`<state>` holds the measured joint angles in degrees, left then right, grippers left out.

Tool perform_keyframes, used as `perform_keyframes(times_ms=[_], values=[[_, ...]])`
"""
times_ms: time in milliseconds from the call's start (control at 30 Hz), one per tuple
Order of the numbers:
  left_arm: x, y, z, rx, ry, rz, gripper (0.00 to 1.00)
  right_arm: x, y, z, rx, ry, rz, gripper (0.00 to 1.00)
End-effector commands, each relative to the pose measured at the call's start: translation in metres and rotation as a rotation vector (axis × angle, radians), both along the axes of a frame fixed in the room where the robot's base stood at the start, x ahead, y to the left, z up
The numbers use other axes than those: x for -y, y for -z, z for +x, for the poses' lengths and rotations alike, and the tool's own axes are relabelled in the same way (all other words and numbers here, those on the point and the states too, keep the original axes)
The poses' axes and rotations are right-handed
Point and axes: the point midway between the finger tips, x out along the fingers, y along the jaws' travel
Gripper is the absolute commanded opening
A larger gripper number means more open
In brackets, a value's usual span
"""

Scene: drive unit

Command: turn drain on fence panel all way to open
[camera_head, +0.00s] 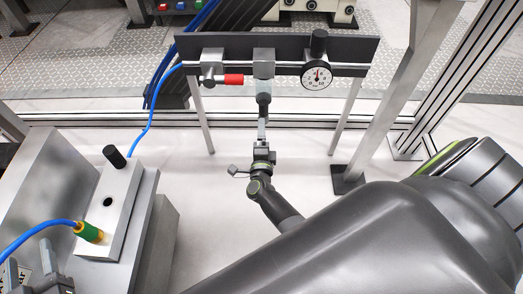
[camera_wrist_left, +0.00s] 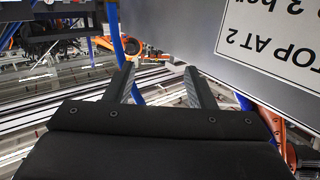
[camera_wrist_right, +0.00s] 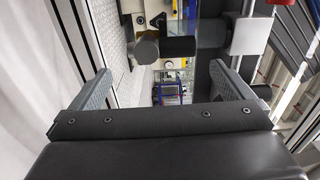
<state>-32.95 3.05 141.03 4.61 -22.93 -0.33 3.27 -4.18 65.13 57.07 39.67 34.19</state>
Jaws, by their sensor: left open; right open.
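The fence panel (camera_head: 345,45) is a dark plate on two legs. Below its central grey block (camera_head: 264,60) hangs a dark cylinder (camera_wrist_right: 182,47). In the right wrist view a grey round knob, which looks like the drain (camera_wrist_right: 147,50), sits at its end; its open or closed setting cannot be read. My right gripper (camera_wrist_right: 162,88) is open and empty, with the knob beyond its fingertips, apart from them. In the head view it is partly foreshortened below the block. My left gripper (camera_head: 28,264) is open and empty at the lower left.
The panel carries a red-handled valve (camera_head: 233,79) and a gauge (camera_head: 317,76). At left stands a grey box (camera_head: 122,205) with a black knob and blue hose (camera_head: 40,236). A signboard (camera_wrist_left: 275,50) is close to my left gripper. Metal posts stand at right.

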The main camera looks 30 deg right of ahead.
Motion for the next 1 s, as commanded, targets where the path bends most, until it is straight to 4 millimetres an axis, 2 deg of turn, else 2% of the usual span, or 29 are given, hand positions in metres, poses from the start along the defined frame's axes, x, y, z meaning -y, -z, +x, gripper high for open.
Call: perform_keyframes(times_ms=[200, 400, 1000], values=[[0.002, 0.032, -0.010, -0.184, 0.005, -0.045, 0.50, -0.020, -0.001, -0.033, -0.002, 0.002, 0.001, 1.00], [0.004, 0.048, -0.017, -0.273, 0.009, -0.065, 0.50, -0.032, 0.000, -0.052, -0.001, 0.001, 0.000, 1.00], [0.004, 0.052, -0.019, -0.294, 0.010, -0.070, 0.50, -0.035, 0.000, -0.056, -0.001, 0.000, -0.001, 1.00]])
